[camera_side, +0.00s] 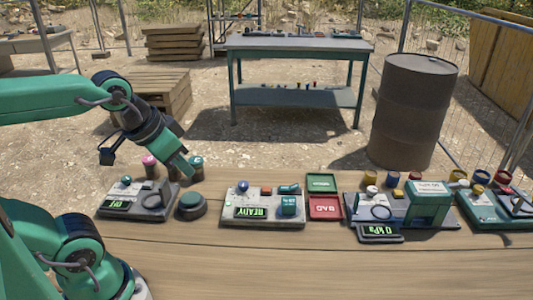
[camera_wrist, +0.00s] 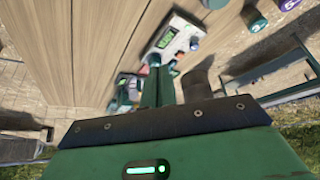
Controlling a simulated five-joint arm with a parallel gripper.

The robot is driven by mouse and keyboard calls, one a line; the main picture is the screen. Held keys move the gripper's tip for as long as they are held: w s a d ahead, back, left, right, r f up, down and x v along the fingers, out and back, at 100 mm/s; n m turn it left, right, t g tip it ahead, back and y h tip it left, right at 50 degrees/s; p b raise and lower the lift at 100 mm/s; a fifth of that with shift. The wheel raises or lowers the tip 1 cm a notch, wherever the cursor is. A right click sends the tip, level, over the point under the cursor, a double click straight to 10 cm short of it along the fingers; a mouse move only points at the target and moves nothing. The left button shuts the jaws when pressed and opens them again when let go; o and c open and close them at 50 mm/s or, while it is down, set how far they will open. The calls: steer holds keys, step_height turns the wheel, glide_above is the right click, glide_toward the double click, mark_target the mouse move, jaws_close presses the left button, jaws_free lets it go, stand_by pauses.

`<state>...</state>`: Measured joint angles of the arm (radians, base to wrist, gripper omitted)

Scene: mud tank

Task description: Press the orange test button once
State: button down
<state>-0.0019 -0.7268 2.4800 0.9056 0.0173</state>
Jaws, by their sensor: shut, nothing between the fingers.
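My gripper (camera_side: 190,173) hangs on the left, pointing down and right, with its fingers together and empty. Its tips are above the table near the dark round pad with a green top (camera_side: 191,203). In the wrist view the closed green fingers (camera_wrist: 155,68) reach toward a pale device with a green display (camera_wrist: 168,38). In the side view a grey device reading READY (camera_side: 257,211) stands to the right of my gripper, apart from it. A small red-orange block (camera_side: 266,191) sits on its back edge; I cannot tell whether it is the test button.
A smaller display device (camera_side: 137,203) stands left of the pad. Green (camera_side: 321,183) and red BAD (camera_side: 325,207) trays lie right of the READY device. A gauge device reading 0 kPa (camera_side: 380,233) stands farther right. The wooden table front (camera_side: 300,270) is clear.

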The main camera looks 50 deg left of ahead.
steer(key=w, duration=0.1)
steer(key=m+g, duration=0.6)
steer(key=m, duration=0.3)
glide_above(266, 189)
step_height(266, 189, down, 6)
steer(key=shift+f, duration=0.2)
steer(key=shift+w, duration=0.1)
steer(key=shift+f, duration=0.15)
step_height(266, 189, down, 14)
steer(key=shift+r, duration=0.15)
stand_by(0.6)
